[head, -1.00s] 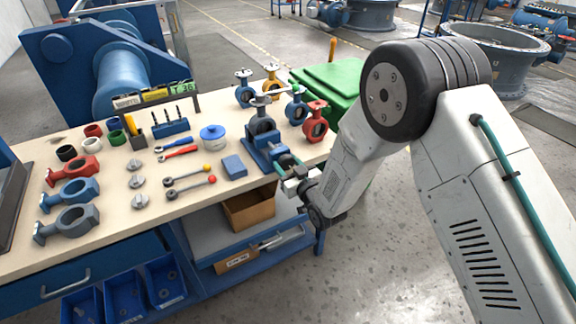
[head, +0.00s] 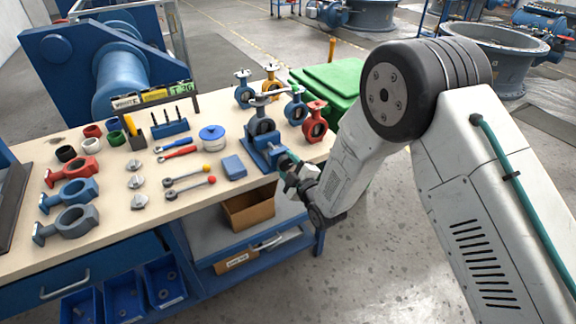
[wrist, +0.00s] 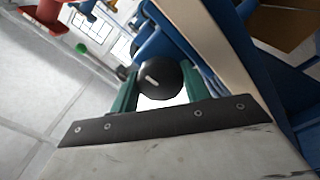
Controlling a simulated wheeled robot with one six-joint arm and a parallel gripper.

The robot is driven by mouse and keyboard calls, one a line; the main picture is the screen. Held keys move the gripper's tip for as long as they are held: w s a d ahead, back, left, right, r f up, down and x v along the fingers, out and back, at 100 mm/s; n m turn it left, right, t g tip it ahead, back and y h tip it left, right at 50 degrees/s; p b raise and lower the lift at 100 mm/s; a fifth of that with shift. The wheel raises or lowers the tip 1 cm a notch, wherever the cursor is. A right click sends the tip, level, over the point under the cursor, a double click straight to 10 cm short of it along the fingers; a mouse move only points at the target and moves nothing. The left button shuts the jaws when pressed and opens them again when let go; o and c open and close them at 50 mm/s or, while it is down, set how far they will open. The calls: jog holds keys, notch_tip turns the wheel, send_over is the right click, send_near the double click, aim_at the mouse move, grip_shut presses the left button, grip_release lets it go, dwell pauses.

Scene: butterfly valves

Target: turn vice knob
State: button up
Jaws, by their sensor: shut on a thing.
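My gripper (head: 288,162) reaches the front of the vice from the right. In the wrist view, the vice knob (wrist: 160,78) is a round black knob with a pale mark on its face. It sits between the two green fingers of my gripper (wrist: 161,91), which is shut on it.
Blue, yellow and red valves (head: 316,121) stand behind and right of the vice. A blue box (head: 234,167) lies left of it on the workbench (head: 110,222). A green bin (head: 330,82) stands behind the bench. An open cardboard box (head: 247,212) sits on the shelf below.

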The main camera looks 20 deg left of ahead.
jog(key=n, duration=0.7)
jog(key=shift+s+a, duration=0.1)
jog(key=n, duration=0.4)
jog(key=shift+n, duration=2.1)
jog(key=o, duration=1)
jog(key=shift+s+a, duration=0.1)
jog(key=shift+d, duration=0.2)
